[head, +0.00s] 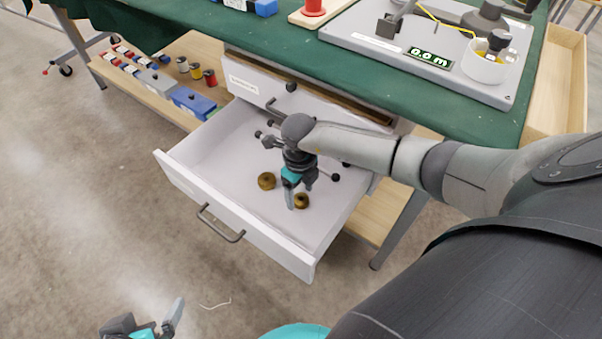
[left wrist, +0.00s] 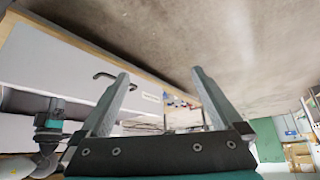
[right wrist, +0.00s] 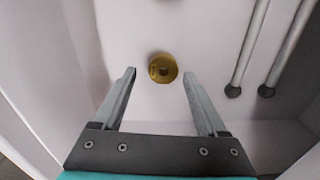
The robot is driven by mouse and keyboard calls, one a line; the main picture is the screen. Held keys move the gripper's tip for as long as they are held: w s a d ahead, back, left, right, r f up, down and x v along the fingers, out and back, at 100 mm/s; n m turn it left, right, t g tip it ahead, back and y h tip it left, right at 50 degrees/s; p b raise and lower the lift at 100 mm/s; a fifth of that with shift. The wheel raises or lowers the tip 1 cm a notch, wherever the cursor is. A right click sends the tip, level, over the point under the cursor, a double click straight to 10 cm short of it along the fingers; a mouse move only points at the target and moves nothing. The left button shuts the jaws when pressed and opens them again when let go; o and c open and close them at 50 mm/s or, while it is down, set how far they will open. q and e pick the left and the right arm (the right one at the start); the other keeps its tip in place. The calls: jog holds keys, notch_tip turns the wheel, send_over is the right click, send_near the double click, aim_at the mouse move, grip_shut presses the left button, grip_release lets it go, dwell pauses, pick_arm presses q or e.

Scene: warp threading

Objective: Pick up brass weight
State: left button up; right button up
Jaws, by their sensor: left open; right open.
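Two round brass weights lie on the floor of the open white drawer (head: 216,150) in the head view. One brass weight (head: 267,181) is left of my right gripper (head: 299,192), and the other brass weight (head: 301,201) is by its fingertips. My right gripper points down into the drawer, open and empty. In the right wrist view one brass weight (right wrist: 163,68) shows at the gap between the fingertips, with clear space on both sides. I cannot tell how far below the tips it is. My left gripper (head: 152,322) is open and empty, low outside the drawer.
Rods with dark ends (right wrist: 233,91) lie in the drawer beside the weight. The drawer's front wall (head: 240,220) and side walls surround my right gripper. A closed upper drawer (head: 250,86) and the green-covered table (head: 175,20) are above and behind. Floor in front is clear.

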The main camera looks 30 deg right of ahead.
aim_at(301, 199)
jog(key=shift+f+b, duration=0.4)
jog(key=shift+f, duration=0.4)
pick_arm(q)
jog(key=shift+w+d+f+t+h, duration=0.1)
jog(key=shift+w+d+t+h, duration=0.25)
jog(key=shift+w+d+t, duration=0.4)
jog(key=shift+w+d+t+h, duration=0.4)
jog(key=shift+d+t, duration=0.15)
jog(key=shift+d, duration=0.25)
pick_arm(e)
jog(key=shift+f, duration=0.35)
grip_shut()
